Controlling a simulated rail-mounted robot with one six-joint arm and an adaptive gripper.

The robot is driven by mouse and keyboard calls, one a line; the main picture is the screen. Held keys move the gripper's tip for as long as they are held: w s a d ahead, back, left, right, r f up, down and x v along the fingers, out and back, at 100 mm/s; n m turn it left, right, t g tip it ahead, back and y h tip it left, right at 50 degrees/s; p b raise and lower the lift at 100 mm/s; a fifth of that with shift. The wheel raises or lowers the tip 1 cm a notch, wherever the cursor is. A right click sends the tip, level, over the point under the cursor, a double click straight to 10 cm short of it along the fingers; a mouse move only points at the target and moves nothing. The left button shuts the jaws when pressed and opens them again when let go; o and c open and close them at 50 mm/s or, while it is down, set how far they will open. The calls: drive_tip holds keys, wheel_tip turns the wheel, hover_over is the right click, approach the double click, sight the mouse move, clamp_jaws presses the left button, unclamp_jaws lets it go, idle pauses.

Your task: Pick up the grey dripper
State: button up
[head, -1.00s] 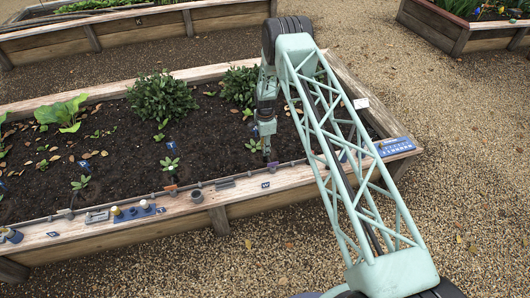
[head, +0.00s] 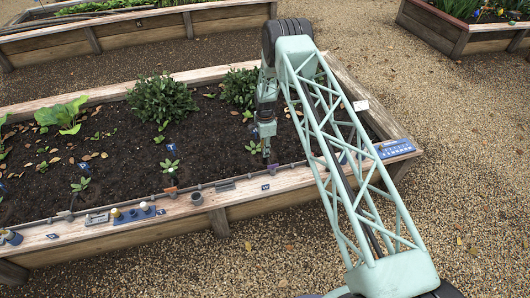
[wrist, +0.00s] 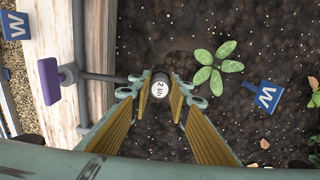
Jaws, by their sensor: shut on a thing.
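The grey dripper (wrist: 160,86) shows end-on in the wrist view, with a pale round top marked "2 l/h". It sits between the tips of my gripper (wrist: 161,93), whose two yellow-lined fingers are shut on it. A grey pipe stub reaches toward the dripper from the left; I cannot tell whether they are joined. In the head view my gripper (head: 267,153) points down over the soil just inside the bed's front edge. The dripper is too small to make out there.
A small seedling (wrist: 213,68) grows close to the gripper, with a blue marker (wrist: 263,97) beyond it. A purple-handled valve (wrist: 49,81) is by the wooden edge. The front ledge (head: 185,207) carries a blue holder (head: 134,213) and several small parts. Bushes stand behind.

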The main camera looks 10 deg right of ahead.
drive_tip(key=shift+r+p, duration=1.1)
drive_tip(key=shift+r, duration=3.85)
drive_tip(key=shift+r, duration=0.2)
wheel_tip(320, 180, up, 3)
drive_tip(key=shift+f+p, duration=0.1)
drive_tip(key=shift+p, duration=0.25)
drive_tip(key=shift+r, duration=0.25)
drive_tip(key=s+r+n, duration=1.7)
drive_tip(key=s+r, duration=0.4)
drive_tip(key=s, duration=0.3)
drive_tip(key=shift+s+r, duration=0.25)
drive_tip(key=shift+s, duration=0.1)
